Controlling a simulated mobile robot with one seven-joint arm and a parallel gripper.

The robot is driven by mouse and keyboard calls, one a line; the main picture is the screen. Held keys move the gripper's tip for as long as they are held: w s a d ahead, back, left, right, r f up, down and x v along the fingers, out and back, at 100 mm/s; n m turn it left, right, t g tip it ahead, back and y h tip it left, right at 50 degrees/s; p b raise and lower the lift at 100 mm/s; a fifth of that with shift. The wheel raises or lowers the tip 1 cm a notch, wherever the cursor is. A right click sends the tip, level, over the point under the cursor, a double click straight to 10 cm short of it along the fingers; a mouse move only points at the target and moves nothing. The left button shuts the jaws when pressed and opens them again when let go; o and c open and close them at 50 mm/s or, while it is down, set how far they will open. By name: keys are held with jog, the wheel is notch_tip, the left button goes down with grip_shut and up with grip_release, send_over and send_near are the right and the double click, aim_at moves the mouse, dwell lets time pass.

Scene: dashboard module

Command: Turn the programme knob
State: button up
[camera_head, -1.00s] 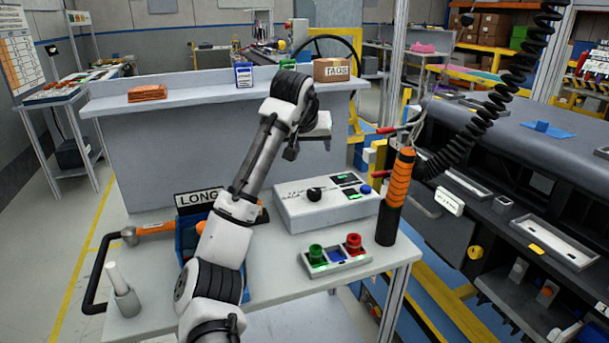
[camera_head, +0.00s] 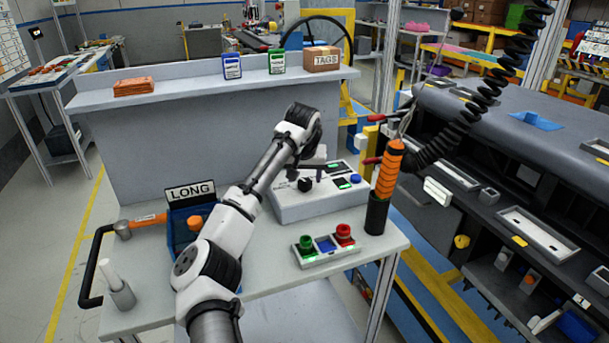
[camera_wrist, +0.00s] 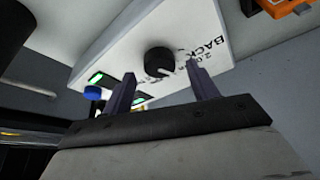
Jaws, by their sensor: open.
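The programme knob (camera_head: 305,185) is a black round knob on the sloped top of a white control box (camera_head: 300,207). In the wrist view the knob (camera_wrist: 160,61) shows just beyond and between the fingertips, with printed lettering beside it. My gripper (camera_head: 320,172) is over the box, just right of the knob in the head view. In the wrist view its two fingers (camera_wrist: 160,82) are apart with nothing between them. I cannot tell whether a finger touches the knob. The box also carries green-lit displays (camera_head: 340,183) and a blue button (camera_head: 355,179).
An orange-handled tool (camera_head: 388,172) stands in a black holder right of the box. A tray with green and red buttons (camera_head: 325,246) lies in front. A blue bin labelled LONG (camera_head: 180,220) stands to the left. The dashboard module (camera_head: 500,150) is at right.

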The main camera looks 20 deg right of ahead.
jog(key=shift+x, duration=1)
jog(key=shift+r, duration=0.1)
jog(key=c, duration=1)
jog(key=shift+m+p, duration=0.3)
jog(key=shift+p, duration=0.2)
jog(key=m+h+p, duration=0.1)
jog(key=m+p, duration=0.1)
jog(key=m, duration=0.1)
jog(key=shift+r+g+p, duration=0.15)
jog(key=shift+g+p, duration=0.25)
jog(key=shift+w+a+m+g+h+p, duration=0.1)
jog(key=shift+m+g+h+p, duration=0.3)
jog(key=shift+m, duration=0.65)
jog(key=shift+w+a+m+g+h+p, duration=0.1)
jog(key=shift+m+h+p, duration=0.1)
jog(key=shift+m+p, duration=0.6)
jog(key=shift+m, duration=0.35)
